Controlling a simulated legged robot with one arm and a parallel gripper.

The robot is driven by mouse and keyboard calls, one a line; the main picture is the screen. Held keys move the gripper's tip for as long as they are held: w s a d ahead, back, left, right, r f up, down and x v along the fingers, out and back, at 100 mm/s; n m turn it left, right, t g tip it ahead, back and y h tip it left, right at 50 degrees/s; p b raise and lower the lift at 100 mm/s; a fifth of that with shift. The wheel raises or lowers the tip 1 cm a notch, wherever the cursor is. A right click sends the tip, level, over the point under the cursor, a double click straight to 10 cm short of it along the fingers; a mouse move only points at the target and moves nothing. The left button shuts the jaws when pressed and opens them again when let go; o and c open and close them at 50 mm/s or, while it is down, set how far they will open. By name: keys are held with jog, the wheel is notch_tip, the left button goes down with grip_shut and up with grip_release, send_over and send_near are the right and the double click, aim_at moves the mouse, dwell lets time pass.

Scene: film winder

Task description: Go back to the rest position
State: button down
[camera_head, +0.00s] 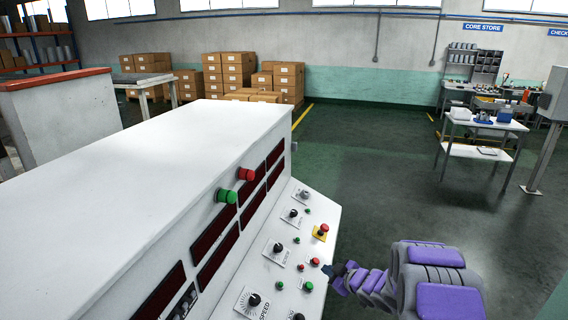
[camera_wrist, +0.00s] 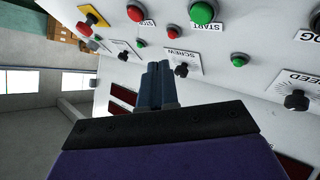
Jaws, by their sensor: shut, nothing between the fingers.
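My gripper (camera_head: 330,268) is at the lower right of the white control console, close to its sloped panel (camera_head: 262,287). In the wrist view my gripper (camera_wrist: 158,68) has its two dark fingers together with nothing between them. The fingers point toward the panel near the SCREW knob (camera_wrist: 181,69) and the row of buttons. A red STOP button (camera_wrist: 134,13) and a green START button (camera_wrist: 202,12) show above the fingertips. Whether the fingertips touch the panel I cannot tell.
The console's white top (camera_head: 150,170) fills the left. A yellow-and-red emergency button (camera_head: 321,232) stands out from the panel. Open floor (camera_head: 390,170) lies to the right. A white table (camera_head: 483,135) stands farther off, with stacked cartons (camera_head: 230,72) at the back.

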jog(key=s+d+r+m+g+h+b, duration=0.2)
jog(key=s+d+r+m+h, duration=0.25)
jog(key=s, duration=0.25)
jog(key=s+d+r+m+g+h+b, duration=0.1)
jog(key=s+d+r+m+h+b, duration=0.15)
jog(key=s+d+r+h, duration=0.35)
jog(key=s+a+m+g+y+b, duration=0.1)
jog(key=s+a+g, duration=0.2)
jog(key=s, duration=1)
jog(key=s+a+f+m+g+y+b, duration=0.1)
jog(key=s+a, duration=0.4)
jog(key=s, duration=0.7)
jog(key=s+a+f+m+g+y+b, duration=0.1)
jog(key=s+a+g, duration=0.4)
jog(key=s, duration=0.8)
jog(key=shift+s+f+m+y+b, duration=0.15)
jog(key=shift+s+m+y+b, duration=0.25)
jog(key=shift+m+b, duration=0.3)
jog(key=shift+w, duration=0.1)
